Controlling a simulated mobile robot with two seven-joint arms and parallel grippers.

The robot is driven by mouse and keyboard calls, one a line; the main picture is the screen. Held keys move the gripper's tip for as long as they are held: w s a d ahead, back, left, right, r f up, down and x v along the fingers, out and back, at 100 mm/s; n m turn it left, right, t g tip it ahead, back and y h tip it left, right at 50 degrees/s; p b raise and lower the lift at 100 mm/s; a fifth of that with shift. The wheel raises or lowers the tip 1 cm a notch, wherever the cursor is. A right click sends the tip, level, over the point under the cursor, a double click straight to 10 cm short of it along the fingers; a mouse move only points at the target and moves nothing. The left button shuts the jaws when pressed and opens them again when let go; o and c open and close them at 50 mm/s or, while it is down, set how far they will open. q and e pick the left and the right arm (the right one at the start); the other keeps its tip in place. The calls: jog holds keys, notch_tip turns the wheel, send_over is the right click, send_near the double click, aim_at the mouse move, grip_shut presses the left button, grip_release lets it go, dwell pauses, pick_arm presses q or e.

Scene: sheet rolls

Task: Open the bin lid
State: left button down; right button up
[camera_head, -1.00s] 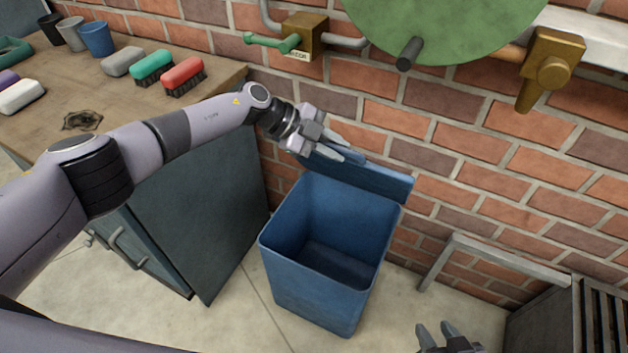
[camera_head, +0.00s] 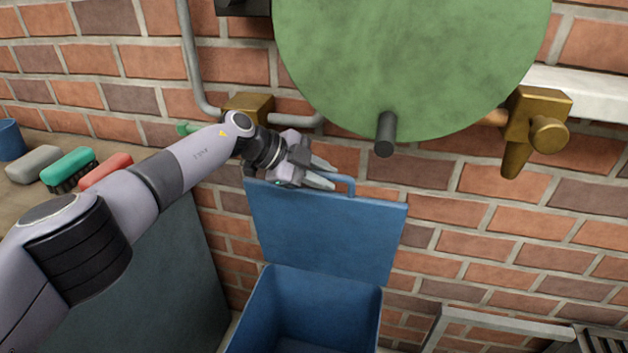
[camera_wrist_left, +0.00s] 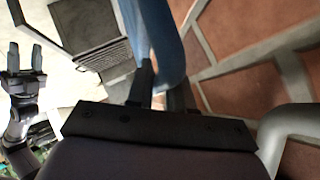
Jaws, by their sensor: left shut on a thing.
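The blue bin lid (camera_head: 325,230) stands raised, close to upright, in front of the brick wall. My left gripper (camera_head: 328,174) is shut on the handle (camera_head: 350,186) at its top edge. The blue bin (camera_head: 372,318) is below the lid with its mouth uncovered; its lower part is cut off by the frame. In the left wrist view the lid (camera_wrist_left: 168,45) shows as a blue strip beyond the left fingers (camera_wrist_left: 160,95). My right gripper (camera_wrist_left: 24,62) shows only in that view, at the left, open and empty, away from the bin.
A large green disc (camera_head: 410,60) with a dark peg (camera_head: 386,135) is above and right of my left gripper. A brass fitting (camera_head: 535,130) is further right. Brushes (camera_head: 72,168) lie on the bench at left. A grey rail (camera_head: 500,320) is low at right.

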pick_arm(q)
jog(key=shift+w, duration=0.15)
jog(key=c, duration=1.1)
grip_release()
jog(key=shift+r, duration=0.1)
